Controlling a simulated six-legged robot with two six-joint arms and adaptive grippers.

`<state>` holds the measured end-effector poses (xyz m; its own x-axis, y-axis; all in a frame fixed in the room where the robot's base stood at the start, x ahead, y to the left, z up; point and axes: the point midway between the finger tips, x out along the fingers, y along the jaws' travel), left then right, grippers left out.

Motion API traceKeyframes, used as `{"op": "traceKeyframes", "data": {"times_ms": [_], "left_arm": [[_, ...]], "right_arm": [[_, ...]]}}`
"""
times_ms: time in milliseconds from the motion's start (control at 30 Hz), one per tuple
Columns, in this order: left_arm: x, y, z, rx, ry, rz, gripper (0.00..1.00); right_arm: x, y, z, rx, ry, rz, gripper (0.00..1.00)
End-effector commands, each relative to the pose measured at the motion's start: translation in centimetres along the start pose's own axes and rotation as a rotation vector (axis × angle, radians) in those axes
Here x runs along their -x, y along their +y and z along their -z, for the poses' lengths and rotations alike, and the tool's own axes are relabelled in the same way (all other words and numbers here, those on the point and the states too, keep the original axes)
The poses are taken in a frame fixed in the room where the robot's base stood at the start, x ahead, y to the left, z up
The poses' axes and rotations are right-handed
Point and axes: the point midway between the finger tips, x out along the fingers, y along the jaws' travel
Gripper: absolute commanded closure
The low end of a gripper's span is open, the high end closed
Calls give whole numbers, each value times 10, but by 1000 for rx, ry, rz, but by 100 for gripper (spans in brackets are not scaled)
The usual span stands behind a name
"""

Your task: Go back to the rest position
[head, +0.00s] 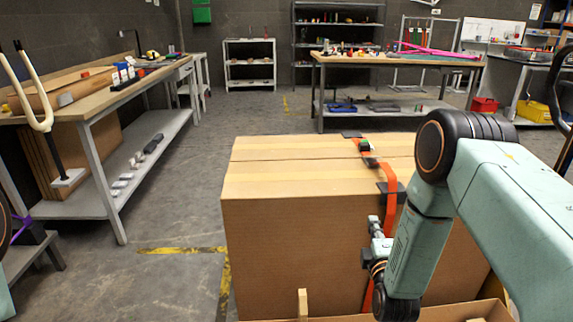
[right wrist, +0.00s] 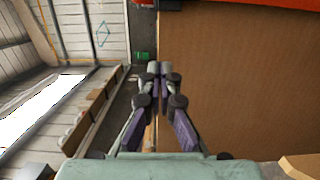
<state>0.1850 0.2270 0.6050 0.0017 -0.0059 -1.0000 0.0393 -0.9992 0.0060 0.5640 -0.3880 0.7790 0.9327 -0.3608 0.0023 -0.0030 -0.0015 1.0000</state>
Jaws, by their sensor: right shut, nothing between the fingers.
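My right arm comes in from the right in the head view. My right gripper (head: 377,228) is in front of the near face of a large cardboard carton (head: 285,250), beside the orange strap (head: 390,205). In the right wrist view the fingertips of my right gripper (right wrist: 160,70) are together with nothing between them. The carton's brown face (right wrist: 240,85) fills the right of that view; I cannot tell whether the fingers touch it. My left gripper is not in view; only a bit of my left arm shows at the left edge.
Another bench (head: 400,60) stands behind the carton. The grey floor (head: 175,215) between left bench and carton is clear.

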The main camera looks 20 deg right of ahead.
Motion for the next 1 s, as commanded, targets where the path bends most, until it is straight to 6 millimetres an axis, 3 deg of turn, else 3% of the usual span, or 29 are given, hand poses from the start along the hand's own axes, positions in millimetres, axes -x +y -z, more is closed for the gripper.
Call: {"op": "traceKeyframes", "data": {"times_ms": [200, 367, 467, 567, 733, 867, 1000], "left_arm": [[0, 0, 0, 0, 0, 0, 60], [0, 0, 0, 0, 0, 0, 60], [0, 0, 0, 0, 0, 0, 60], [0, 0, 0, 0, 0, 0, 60], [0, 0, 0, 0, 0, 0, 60], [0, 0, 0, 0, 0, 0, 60], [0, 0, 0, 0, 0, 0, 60]], "right_arm": [[1, -10, 2, -146, 1, 43, 100], [24, -54, 7, -455, -30, 254, 100], [55, -88, 15, -645, -83, 424, 100], [97, -121, 24, -816, -174, 605, 100], [194, -166, 33, -1040, -428, 917, 100], [277, -183, 31, -1115, -674, 1110, 100], [355, -183, 22, -1094, -894, 1250, 100]]}}
